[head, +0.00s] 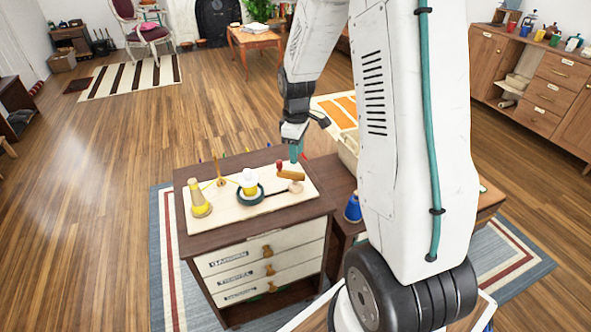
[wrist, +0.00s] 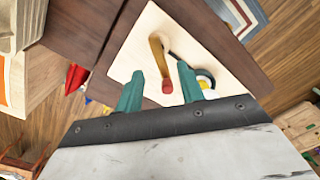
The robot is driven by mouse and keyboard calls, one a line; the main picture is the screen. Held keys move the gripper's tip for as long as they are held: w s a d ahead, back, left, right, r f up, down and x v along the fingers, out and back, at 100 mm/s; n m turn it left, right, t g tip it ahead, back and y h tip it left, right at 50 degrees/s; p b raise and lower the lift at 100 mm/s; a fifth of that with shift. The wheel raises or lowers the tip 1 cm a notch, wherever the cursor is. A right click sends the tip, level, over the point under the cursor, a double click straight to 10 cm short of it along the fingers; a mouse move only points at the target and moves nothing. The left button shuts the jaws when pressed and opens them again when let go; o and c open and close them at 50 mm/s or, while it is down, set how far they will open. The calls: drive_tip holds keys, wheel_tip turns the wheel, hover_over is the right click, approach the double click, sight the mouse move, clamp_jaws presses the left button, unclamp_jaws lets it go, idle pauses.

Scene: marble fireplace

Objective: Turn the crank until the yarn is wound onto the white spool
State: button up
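A pale board (head: 225,215) lies on the drawer cabinet. On it, from left, are a yellow yarn cone (head: 201,203), a thin wooden post (head: 220,172) and the white spool (head: 249,177), which shows yellow on its lower part and stands on a dark round base. The wooden crank arm (head: 291,175) has a red knob (head: 279,165) at its end. My gripper (head: 296,152) is close above the crank, fingers down. In the wrist view its teal fingers (wrist: 160,86) are apart, with the red knob (wrist: 167,86) between them in the picture; contact is unclear. The spool is partly hidden there.
The cabinet (head: 260,228) stands on a blue-bordered rug (head: 170,275). A blue cone (head: 353,207) stands to the right of the board. Side cabinets (head: 530,75) line the right wall.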

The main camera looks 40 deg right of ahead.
sight(296, 173)
drive_tip(key=shift+w+f+n, duration=0.2)
drive_tip(key=shift+f+n, duration=0.05)
drive_tip(key=shift+n, duration=0.25)
wheel_tip(296, 173, down, 7)
drive_tip(key=shift+f, duration=0.2)
clamp_jaws()
